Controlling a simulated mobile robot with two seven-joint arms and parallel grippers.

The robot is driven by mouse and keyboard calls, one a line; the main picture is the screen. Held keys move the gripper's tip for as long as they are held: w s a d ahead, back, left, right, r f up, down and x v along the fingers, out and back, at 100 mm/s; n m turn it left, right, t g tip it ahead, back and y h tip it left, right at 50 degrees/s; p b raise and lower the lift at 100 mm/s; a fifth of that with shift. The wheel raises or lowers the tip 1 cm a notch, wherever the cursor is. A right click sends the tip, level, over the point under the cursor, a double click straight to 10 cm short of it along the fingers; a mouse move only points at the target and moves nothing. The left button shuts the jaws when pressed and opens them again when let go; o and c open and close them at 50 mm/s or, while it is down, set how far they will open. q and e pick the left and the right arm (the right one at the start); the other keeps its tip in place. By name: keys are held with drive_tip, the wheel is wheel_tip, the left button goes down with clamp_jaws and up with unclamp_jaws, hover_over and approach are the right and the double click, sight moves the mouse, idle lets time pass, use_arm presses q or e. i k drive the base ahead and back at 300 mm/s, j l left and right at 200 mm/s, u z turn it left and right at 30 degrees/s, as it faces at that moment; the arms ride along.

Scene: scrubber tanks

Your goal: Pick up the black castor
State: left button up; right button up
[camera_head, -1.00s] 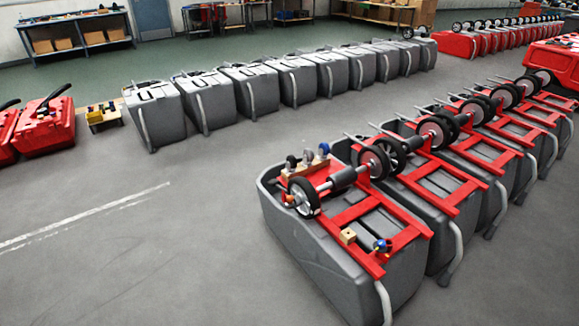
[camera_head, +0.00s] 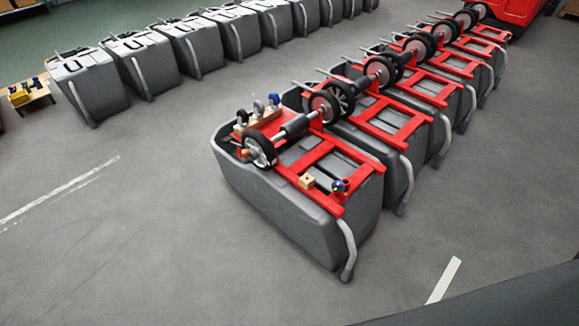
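Three small castors stand in a row on a wooden block on the nearest upturned grey tank (camera_head: 280,215). The leftmost, a dark castor (camera_head: 241,117), looks black. Beside it is a grey castor (camera_head: 258,108), and at the right end a blue castor (camera_head: 274,101). Neither of my grippers is in view.
A row of upturned grey tanks with red frames and wheels (camera_head: 384,72) runs to the back right. Another row of grey tanks (camera_head: 145,60) stands at the back left. The floor in front is clear.

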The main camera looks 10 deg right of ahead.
sight(244, 118)
drive_tip(key=i+l+u, duration=0.15)
drive_tip(key=i, duration=2)
drive_tip(key=i+j, duration=0.7)
drive_tip(key=i+l, duration=0.05)
